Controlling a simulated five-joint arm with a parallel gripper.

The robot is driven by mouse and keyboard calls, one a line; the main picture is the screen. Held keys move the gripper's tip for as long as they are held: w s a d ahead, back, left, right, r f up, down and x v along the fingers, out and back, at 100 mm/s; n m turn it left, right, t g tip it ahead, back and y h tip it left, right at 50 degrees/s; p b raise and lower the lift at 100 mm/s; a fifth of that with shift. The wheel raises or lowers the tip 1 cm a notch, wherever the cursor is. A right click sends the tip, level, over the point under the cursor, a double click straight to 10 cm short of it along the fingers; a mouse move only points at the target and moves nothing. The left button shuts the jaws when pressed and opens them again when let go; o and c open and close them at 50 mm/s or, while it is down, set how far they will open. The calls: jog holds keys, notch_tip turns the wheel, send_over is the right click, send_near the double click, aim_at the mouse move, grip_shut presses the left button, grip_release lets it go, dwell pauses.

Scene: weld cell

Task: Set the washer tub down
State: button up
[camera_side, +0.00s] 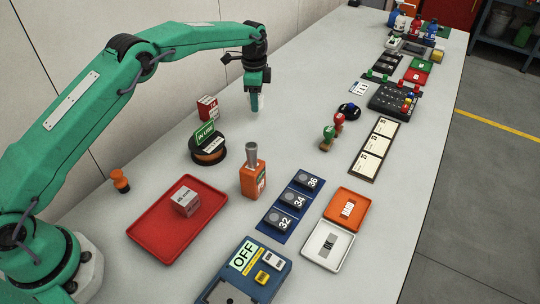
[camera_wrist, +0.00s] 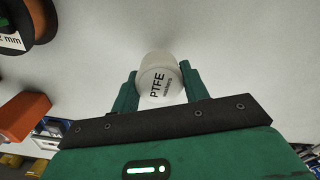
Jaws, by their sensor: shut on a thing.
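The washer tub (camera_wrist: 160,78) is a small white round tub with a "PTFE washers" label, seen between my gripper's two green fingers in the wrist view. My gripper (camera_wrist: 160,72) is shut on it, one finger on each side. In the side view my gripper (camera_side: 254,104) points down over the pale table, behind the orange bottle. The tub is mostly or wholly hidden by the fingers there, and I cannot tell whether it touches the table.
A spool with an "IN USE" sign (camera_side: 205,136) and a red box (camera_side: 208,107) stand left of my gripper. An orange bottle (camera_side: 252,178) is in front. Red and green stamps (camera_side: 330,132) are to the right. A red tray (camera_side: 160,232) holds a grey box. Table around my gripper is bare.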

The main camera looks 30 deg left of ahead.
aim_at(256, 117)
jog(key=shift+w+a+f, duration=0.1)
jog(key=shift+a+f, duration=0.05)
jog(key=shift+a, duration=0.05)
jog(key=shift+f, duration=2)
jog(key=shift+f, duration=0.15)
jog(key=o, duration=1)
notch_tip(256, 117, up, 11)
jog(key=shift+r, duration=0.7)
